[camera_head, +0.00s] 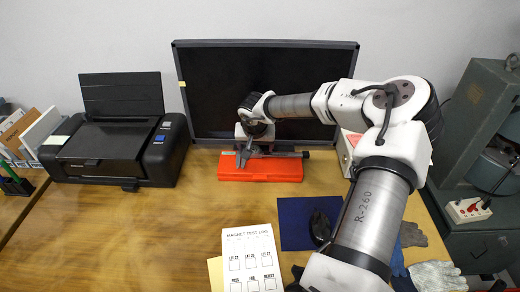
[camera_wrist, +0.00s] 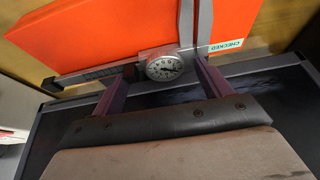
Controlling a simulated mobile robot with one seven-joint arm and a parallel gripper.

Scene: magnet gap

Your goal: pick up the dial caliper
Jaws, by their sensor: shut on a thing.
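The dial caliper (camera_wrist: 165,67) shows its round white dial and dark beam in the wrist view. In the head view its beam (camera_head: 285,154) lies across the far part of an orange-red case (camera_head: 260,171). My gripper (camera_wrist: 163,75) has one purple finger on each side of the dial and is shut on the caliper. In the head view my gripper (camera_head: 246,150) is above the case's far left part, hiding some of the caliper. I cannot tell whether the caliper touches the case or is just above it.
A dark monitor (camera_head: 255,85) stands close behind the case. A black printer (camera_head: 115,145) is at left. A printed log sheet (camera_head: 251,260), blue mat (camera_head: 295,222) with a black mouse (camera_head: 320,227), and gloves (camera_head: 437,276) lie nearer. The table left of the sheet is clear.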

